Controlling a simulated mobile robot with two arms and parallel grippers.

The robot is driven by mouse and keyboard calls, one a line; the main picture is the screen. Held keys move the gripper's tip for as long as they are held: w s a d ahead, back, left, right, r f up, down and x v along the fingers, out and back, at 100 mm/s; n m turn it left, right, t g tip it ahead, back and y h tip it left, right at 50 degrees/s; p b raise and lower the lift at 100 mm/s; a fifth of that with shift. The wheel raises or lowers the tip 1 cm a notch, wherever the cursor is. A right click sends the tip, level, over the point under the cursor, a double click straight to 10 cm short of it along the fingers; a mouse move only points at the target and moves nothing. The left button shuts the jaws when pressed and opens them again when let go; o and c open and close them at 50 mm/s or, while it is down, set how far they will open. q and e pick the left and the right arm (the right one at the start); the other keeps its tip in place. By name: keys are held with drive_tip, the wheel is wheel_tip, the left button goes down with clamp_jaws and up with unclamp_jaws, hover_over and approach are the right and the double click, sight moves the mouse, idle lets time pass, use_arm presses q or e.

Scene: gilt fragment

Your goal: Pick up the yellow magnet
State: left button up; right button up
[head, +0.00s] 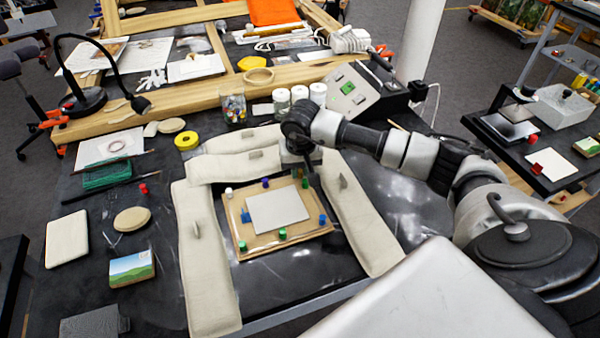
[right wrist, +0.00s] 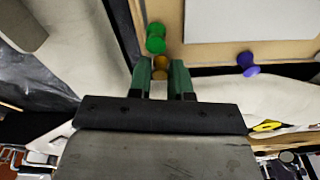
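The yellow magnet (right wrist: 160,66) shows in the right wrist view between the tips of my right gripper (right wrist: 161,70). In the head view, my right gripper (head: 303,165) points down at the board's far right corner and largely hides the magnet. A green magnet (right wrist: 155,38) is just beyond the fingertips, and a purple magnet (right wrist: 247,62) is to the right. My left gripper is not in view.
A grey sheet (head: 278,212) lies on the board, with several coloured magnets around it. Long beige cushions (head: 205,255) surround the board on the dark table. A red magnet (head: 143,188) lies left of them. A green-screened device (head: 352,92) and white jars (head: 299,93) stand behind.

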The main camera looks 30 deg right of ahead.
clamp_jaws()
drive_tip(key=shift+r, duration=0.1)
